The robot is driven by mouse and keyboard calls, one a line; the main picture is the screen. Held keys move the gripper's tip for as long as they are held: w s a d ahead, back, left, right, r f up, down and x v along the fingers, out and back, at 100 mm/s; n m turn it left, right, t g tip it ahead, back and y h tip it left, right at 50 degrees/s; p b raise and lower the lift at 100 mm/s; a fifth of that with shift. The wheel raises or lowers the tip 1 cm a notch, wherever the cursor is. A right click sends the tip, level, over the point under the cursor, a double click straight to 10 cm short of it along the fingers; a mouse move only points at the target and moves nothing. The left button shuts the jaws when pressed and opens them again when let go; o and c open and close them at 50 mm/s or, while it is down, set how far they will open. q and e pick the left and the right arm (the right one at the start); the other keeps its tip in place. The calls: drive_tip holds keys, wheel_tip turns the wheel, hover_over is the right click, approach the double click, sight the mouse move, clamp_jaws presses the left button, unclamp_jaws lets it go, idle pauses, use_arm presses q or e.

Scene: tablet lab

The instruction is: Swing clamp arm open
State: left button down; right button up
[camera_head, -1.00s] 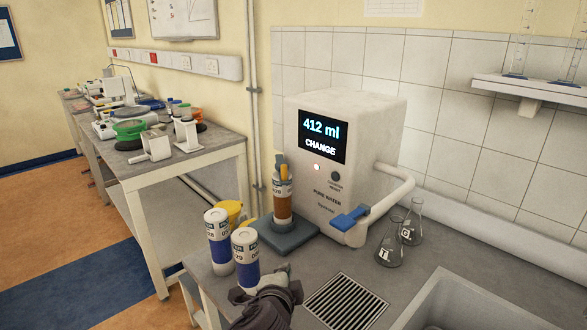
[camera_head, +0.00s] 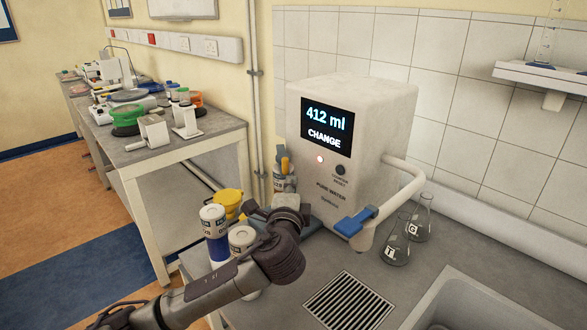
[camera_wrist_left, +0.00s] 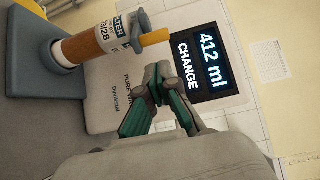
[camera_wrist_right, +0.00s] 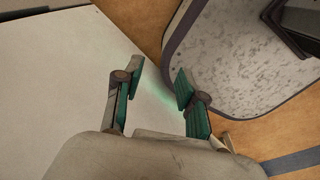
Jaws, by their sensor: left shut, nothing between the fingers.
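The clamp arm, with an orange tip (camera_head: 285,164), sits over the top of a brown-orange filter cartridge (camera_wrist_left: 90,46) with a white label. In the left wrist view the clamp's grey collar (camera_wrist_left: 138,32) is at the cartridge end, with the orange tip (camera_wrist_left: 156,37) sticking out. The cartridge stands on a grey-blue base (camera_wrist_left: 35,60) beside the water dispenser (camera_head: 345,150). My left gripper (camera_wrist_left: 156,80) is shut and empty, close to the orange tip but apart from it in the picture. In the head view it hides the lower cartridge. My right gripper (camera_wrist_right: 158,80) is open and empty.
Two labelled cartridges (camera_head: 214,228) stand at the counter's left edge, one partly behind my left arm. A yellow object (camera_head: 229,198) is behind them. Two glass flasks (camera_head: 397,240), a drain grate (camera_head: 347,302) and a sink (camera_head: 470,300) lie to the right.

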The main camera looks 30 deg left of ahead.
use_arm(q)
drive_tip(key=p+x, duration=0.1)
drive_tip(key=x, duration=0.5)
drive_tip(key=shift+w, duration=0.25)
use_arm(e)
drive_tip(key=shift+w+a+r, duration=0.2)
drive_tip(key=shift+a+r, duration=0.1)
drive_tip(key=shift+r, duration=0.2)
drive_tip(key=shift+w+a+r, duration=0.15)
drive_tip(key=shift+a+r, duration=0.1)
drive_tip(key=shift+r, duration=0.2)
use_arm(q)
drive_tip(key=shift+a, duration=0.15)
